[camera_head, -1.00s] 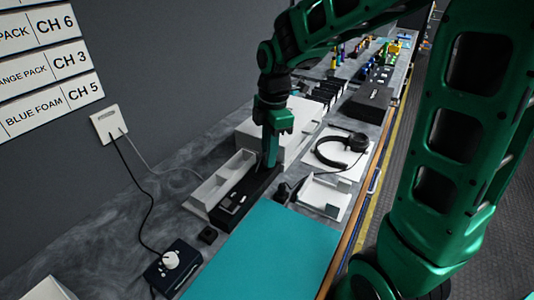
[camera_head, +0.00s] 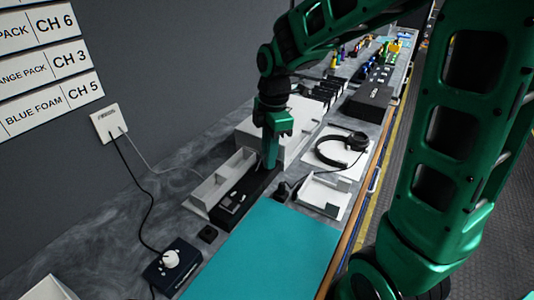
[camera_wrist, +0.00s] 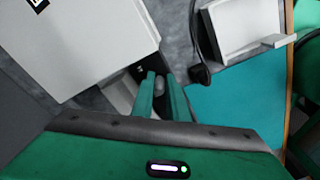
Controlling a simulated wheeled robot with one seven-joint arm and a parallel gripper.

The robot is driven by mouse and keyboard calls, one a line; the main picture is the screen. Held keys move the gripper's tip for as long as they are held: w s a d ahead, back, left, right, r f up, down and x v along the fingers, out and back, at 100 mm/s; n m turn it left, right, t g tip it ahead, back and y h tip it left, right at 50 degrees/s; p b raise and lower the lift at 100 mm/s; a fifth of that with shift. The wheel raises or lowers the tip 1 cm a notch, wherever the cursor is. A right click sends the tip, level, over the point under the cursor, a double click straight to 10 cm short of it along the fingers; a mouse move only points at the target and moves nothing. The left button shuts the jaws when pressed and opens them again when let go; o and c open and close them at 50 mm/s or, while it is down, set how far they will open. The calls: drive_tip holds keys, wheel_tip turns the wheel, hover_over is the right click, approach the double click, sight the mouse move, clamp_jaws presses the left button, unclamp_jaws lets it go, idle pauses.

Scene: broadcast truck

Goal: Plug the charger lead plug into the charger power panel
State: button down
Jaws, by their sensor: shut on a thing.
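My gripper (camera_head: 271,152) points down at the far end of a long black unit (camera_head: 232,209) with lighter inset parts on its top. In the wrist view the two green fingers (camera_wrist: 164,92) are close together on a small grey rounded thing (camera_wrist: 158,83). Most of it is hidden, and I cannot tell whether it is the charger lead plug. A black plug-like piece on a cable (camera_head: 282,191) lies to the right of the black unit; it also shows in the wrist view (camera_wrist: 200,75). No panel is clearly labelled as the charger power panel.
A white box (camera_head: 247,130) and a pale tray (camera_head: 213,190) stand beside the gripper. A white cradle (camera_head: 322,196), headset (camera_head: 343,150) and teal mat (camera_head: 275,250) lie to the right. A dark blue box with a white knob (camera_head: 172,258) is cabled to a wall plate (camera_head: 108,122).

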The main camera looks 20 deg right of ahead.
drive_tip(key=shift+f, duration=0.7)
drive_tip(key=c, duration=1.7)
unclamp_jaws()
drive_tip(key=shift+o, duration=0.2)
wheel_tip(320, 180, up, 11)
drive_tip(key=shift+d, duration=0.35)
drive_tip(key=shift+f, duration=0.15)
drive_tip(key=s+d+f+m, duration=0.3)
drive_tip(key=s+d+m, duration=0.5)
drive_tip(key=s+m, duration=0.3)
drive_tip(key=s+d+f+m, duration=0.3)
drive_tip(key=s+d+m, duration=0.5)
drive_tip(key=s+m, duration=0.4)
drive_tip(key=shift+s+f+m+h, duration=0.15)
drive_tip(key=shift+f+m+h, duration=0.2)
drive_tip(key=shift+m, duration=0.35)
